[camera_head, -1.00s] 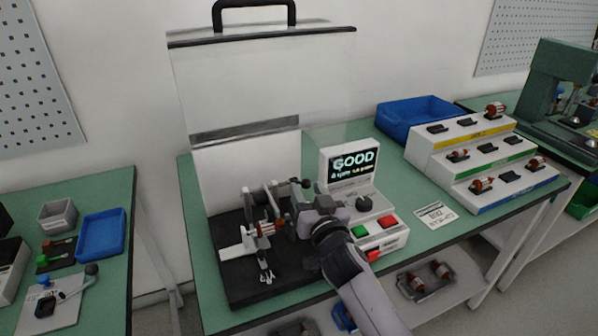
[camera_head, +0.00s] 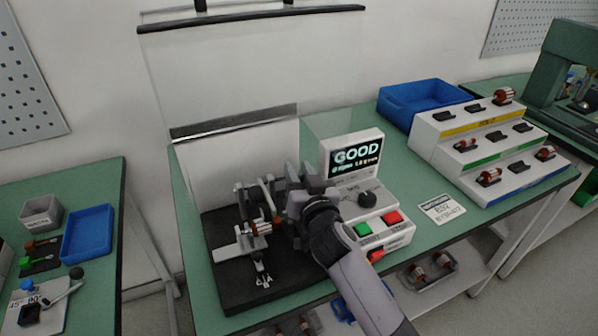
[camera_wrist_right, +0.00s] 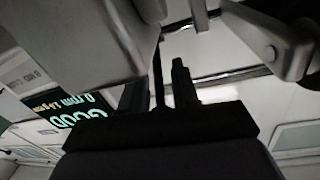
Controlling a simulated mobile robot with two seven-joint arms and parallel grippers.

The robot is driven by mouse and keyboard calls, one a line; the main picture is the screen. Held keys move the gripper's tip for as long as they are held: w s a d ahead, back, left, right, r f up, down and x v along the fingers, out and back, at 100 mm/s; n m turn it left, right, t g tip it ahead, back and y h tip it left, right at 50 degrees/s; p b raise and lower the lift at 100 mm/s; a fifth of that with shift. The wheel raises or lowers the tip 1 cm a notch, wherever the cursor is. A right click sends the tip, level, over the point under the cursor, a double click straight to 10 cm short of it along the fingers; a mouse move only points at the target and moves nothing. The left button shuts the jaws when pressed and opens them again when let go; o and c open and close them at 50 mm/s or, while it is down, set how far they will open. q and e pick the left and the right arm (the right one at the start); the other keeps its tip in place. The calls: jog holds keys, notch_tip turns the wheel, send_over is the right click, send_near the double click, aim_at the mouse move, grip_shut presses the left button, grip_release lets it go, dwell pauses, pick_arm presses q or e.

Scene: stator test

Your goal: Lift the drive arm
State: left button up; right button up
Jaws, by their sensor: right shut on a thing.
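The test fixture stands on a black base plate (camera_head: 236,291) on the middle table, with a copper-wound rotor (camera_head: 259,228) lying across its supports. The drive arm (camera_head: 270,190) is a light grey lever beside the rotor, partly hidden by my right gripper (camera_head: 293,174). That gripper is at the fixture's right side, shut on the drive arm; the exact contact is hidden. In the right wrist view the dark fingers (camera_wrist_right: 160,88) show at the centre, with a grey lever-like part (camera_wrist_right: 262,32) at upper right. My left gripper is not in view.
The tester's display (camera_head: 355,156) reads GOOD, above a black knob, a green button (camera_head: 363,229) and a red button (camera_head: 392,216). A clear guard (camera_head: 240,75) stands raised behind the fixture. A stepped rack (camera_head: 470,150) and a blue bin (camera_head: 420,100) are at right.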

grip_shut()
jog(key=shift+w+r, duration=0.1)
jog(key=shift+w+r+g+h+b, duration=0.15)
jog(key=shift+r+g+h+b, duration=0.15)
jog(key=shift+g+b, duration=0.1)
jog(key=shift+w+a+r+g+p, duration=0.1)
jog(key=shift+w+r+g+p, duration=0.3)
jog(key=shift+g, duration=0.4)
jog(key=shift+w+a+f+g+h, duration=0.15)
jog(key=shift+g+h, duration=0.15)
jog(key=shift+g, duration=0.5)
